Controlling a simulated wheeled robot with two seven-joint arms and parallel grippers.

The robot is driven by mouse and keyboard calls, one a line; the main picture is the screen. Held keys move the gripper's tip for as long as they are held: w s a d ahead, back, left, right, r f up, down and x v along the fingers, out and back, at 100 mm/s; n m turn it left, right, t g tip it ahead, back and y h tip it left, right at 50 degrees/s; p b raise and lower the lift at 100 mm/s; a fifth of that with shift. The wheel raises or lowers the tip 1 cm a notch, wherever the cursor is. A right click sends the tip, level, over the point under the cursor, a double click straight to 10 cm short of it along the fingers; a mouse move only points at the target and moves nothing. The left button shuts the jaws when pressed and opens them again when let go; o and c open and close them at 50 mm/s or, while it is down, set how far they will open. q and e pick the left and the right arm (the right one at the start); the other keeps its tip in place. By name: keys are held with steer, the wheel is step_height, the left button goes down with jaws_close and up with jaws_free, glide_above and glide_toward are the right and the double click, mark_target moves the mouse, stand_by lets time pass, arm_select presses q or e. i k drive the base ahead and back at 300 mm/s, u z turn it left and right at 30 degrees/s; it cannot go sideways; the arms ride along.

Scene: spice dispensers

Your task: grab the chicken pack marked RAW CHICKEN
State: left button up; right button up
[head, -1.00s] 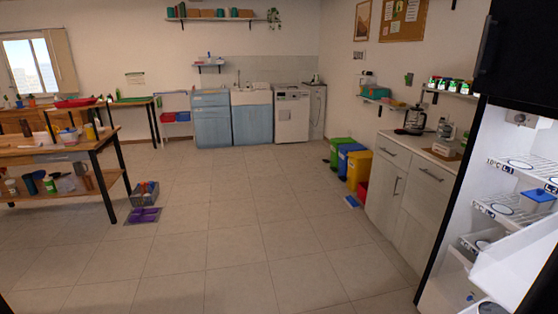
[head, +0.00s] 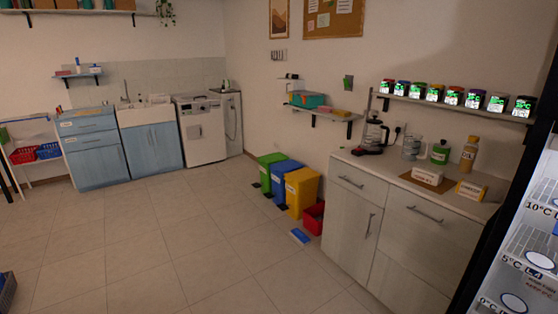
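I see no pack marked RAW CHICKEN in the head view. An open fridge (head: 522,250) stands at the right edge, cut off by the frame. Its shelves carry temperature labels such as 10°C and 5°C, with round marks on them. The part of the shelves in view shows no pack that I can make out. Neither of my grippers is in the picture.
A counter (head: 345,160) with a coffee maker (head: 373,135) and bottles stands left of the fridge. Green, blue and yellow bins (head: 301,188) and a red box (head: 314,217) line the wall. The tiled floor (head: 190,240) ahead is mostly clear.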

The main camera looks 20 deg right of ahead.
mark_target(431, 176)
steer(key=z, duration=0.45)
steer(key=i, duration=1.75)
steer(key=z, duration=1.7)
steer(key=i, duration=1.3)
steer(key=z, duration=0.85)
